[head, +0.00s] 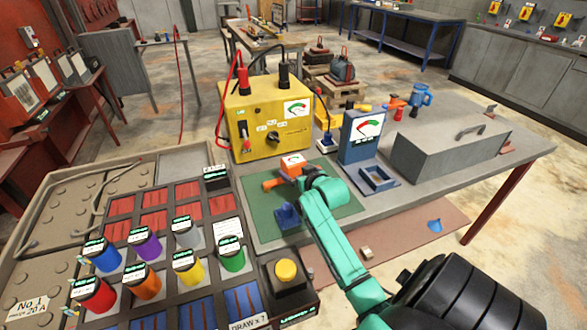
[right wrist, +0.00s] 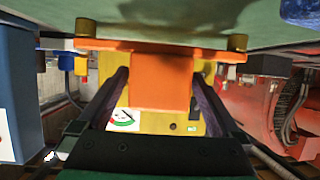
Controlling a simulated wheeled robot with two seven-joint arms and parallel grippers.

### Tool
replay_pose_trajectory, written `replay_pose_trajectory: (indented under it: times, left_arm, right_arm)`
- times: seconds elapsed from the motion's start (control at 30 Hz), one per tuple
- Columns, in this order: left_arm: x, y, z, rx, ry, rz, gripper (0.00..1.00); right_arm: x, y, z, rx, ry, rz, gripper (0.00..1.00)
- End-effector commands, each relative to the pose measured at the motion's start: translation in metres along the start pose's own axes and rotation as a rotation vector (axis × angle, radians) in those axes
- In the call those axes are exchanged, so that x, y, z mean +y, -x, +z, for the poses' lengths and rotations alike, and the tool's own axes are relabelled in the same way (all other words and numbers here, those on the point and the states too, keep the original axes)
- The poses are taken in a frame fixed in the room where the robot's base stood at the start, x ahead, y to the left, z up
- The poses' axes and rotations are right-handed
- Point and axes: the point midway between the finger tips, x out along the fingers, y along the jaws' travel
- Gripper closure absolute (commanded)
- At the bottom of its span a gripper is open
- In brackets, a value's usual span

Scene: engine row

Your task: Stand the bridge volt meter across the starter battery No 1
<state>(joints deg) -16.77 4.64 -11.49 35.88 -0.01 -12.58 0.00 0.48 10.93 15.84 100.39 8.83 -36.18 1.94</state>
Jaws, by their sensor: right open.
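The bridge volt meter (head: 292,164) is an orange block with a small dial and a wide orange foot bar. It stands on the green mat (head: 262,232), partly hidden by my right gripper (head: 305,180). In the right wrist view, upside down, the orange meter body (right wrist: 160,82) is between the two dark fingers of my right gripper (right wrist: 162,100), which is open. Two brass feet show at the ends of its bar. The starter battery No 1 (head: 40,262) is a large grey case at the lower left, with a No 1 20 A label. My left gripper is not in view.
A yellow charger (head: 265,120) stands behind the mat, and a blue gauge stand (head: 360,138) to the right. A blue block (head: 287,215) sits on the mat. Coloured cylinders (head: 147,243) fill the tray between mat and battery. A grey toolbox (head: 447,150) is at right.

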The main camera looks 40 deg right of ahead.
Motion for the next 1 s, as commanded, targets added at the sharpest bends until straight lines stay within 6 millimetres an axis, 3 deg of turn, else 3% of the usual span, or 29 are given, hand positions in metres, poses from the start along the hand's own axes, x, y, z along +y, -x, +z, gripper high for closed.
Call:
replay_pose_trajectory:
  times: [0.13, 0.37, 0.6, 0.87, 1.0]
  left_arm:
    - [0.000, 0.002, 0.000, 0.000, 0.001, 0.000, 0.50]
    - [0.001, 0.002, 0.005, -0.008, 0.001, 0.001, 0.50]
    - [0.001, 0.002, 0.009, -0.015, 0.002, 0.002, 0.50]
    - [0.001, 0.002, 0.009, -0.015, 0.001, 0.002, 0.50]
    - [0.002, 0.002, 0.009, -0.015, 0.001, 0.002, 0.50]
  right_arm:
    - [0.000, -0.020, -0.001, 0.001, 0.000, -0.001, 0.00]
    - [0.000, -0.022, 0.000, 0.001, 0.001, -0.001, 0.00]
    - [0.000, -0.022, 0.000, 0.001, 0.001, -0.001, 0.90]
    - [0.000, -0.021, -0.003, 0.004, 0.001, 0.000, 0.90]
    - [0.000, -0.017, -0.015, 0.007, 0.002, -0.001, 0.90]
